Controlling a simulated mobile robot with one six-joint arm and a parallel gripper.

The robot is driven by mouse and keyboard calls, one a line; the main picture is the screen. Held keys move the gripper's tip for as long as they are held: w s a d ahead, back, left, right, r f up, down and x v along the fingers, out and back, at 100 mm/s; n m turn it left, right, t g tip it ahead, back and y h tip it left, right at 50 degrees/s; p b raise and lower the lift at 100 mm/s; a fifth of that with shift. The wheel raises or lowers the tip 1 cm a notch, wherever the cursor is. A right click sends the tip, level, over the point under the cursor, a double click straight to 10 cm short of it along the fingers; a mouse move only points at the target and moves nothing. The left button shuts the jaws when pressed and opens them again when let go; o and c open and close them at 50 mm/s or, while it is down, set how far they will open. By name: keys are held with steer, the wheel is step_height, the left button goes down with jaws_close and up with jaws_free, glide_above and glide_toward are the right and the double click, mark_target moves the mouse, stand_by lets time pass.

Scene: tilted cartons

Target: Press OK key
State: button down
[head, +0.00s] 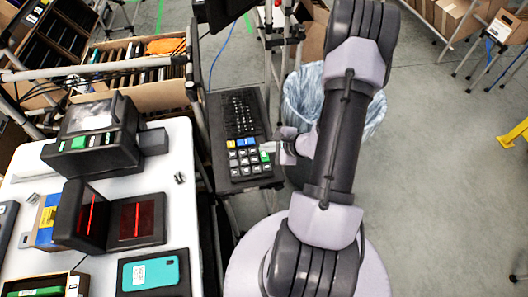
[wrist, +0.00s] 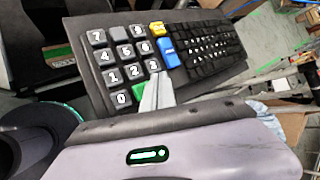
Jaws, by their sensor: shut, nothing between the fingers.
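The black keyboard with a large-key number pad (head: 240,140) stands on a narrow stand right of the white table. A green key (head: 264,157) is at the pad's near right corner; no OK lettering is legible. In the wrist view part of the green key (wrist: 137,91) shows beside the fingers, which hide the rest. My gripper (head: 268,147) is shut and empty, its tips over the green key's side of the pad. In the wrist view my gripper (wrist: 157,84) points at the pad near the green and blue keys (wrist: 169,54). I cannot tell whether it touches.
A white table (head: 180,215) at left holds a label printer (head: 95,130), a scanner with red lines (head: 135,222) and a teal phone (head: 152,273). A lined bin (head: 300,95) stands right behind my arm. Open floor lies at the right.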

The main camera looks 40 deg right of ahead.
mark_target(266, 155)
steer(key=shift+r+p, duration=1.45)
steer(key=shift+r, duration=1.1)
